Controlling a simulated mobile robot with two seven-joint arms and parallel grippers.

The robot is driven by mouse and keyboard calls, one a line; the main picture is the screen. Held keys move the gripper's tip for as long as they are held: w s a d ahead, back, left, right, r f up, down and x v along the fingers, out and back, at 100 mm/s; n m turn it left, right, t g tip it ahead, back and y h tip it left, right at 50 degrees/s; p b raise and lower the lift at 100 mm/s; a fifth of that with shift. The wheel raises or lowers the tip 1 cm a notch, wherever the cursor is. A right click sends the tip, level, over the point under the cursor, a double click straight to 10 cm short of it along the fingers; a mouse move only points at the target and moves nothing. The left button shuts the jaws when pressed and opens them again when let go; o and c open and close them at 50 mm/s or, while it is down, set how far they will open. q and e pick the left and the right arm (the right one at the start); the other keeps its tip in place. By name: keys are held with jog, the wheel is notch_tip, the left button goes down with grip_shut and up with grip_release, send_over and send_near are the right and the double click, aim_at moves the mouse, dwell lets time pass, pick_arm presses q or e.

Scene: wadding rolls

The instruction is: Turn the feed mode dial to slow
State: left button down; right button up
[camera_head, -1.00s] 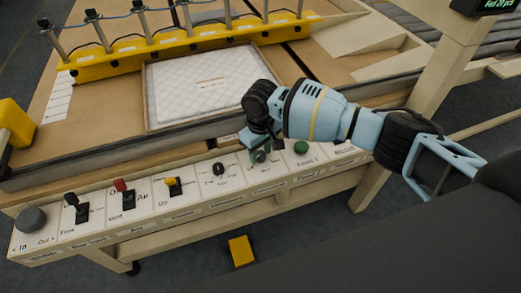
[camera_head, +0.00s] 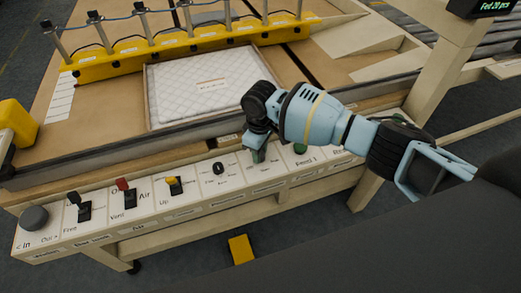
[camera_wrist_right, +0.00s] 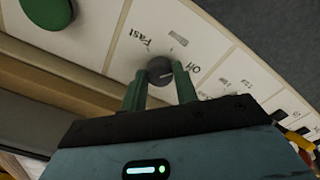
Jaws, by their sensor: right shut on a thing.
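The feed mode dial (camera_wrist_right: 159,70) is a small dark round knob on the white control panel. In the head view my right gripper (camera_head: 256,153) is down at the panel and hides the dial. My left gripper is not in view.
A green button (camera_head: 300,149) is just right of the gripper. To the left are a small black knob (camera_head: 218,169), a yellow switch (camera_head: 171,181), a red switch (camera_head: 123,185), a black switch (camera_head: 75,199) and a grey knob (camera_head: 34,218). A quilted pad (camera_head: 205,85) lies on the table above.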

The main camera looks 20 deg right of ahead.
jog(key=n, duration=0.3)
jog(key=shift+n, duration=0.4)
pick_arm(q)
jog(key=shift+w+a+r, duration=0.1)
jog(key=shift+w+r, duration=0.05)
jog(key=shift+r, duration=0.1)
pick_arm(e)
jog(key=shift+n, duration=1.9)
jog(key=o, duration=1)
jog(key=shift+c, duration=0.2)
notch_tip(320, 180, up, 7)
jog(key=shift+r+p, duration=0.1)
jog(key=shift+p, duration=0.4)
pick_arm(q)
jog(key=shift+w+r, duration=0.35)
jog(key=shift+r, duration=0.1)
pick_arm(e)
jog(key=shift+r, duration=0.4)
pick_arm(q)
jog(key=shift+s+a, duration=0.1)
pick_arm(e)
jog(key=shift+f, duration=0.1)
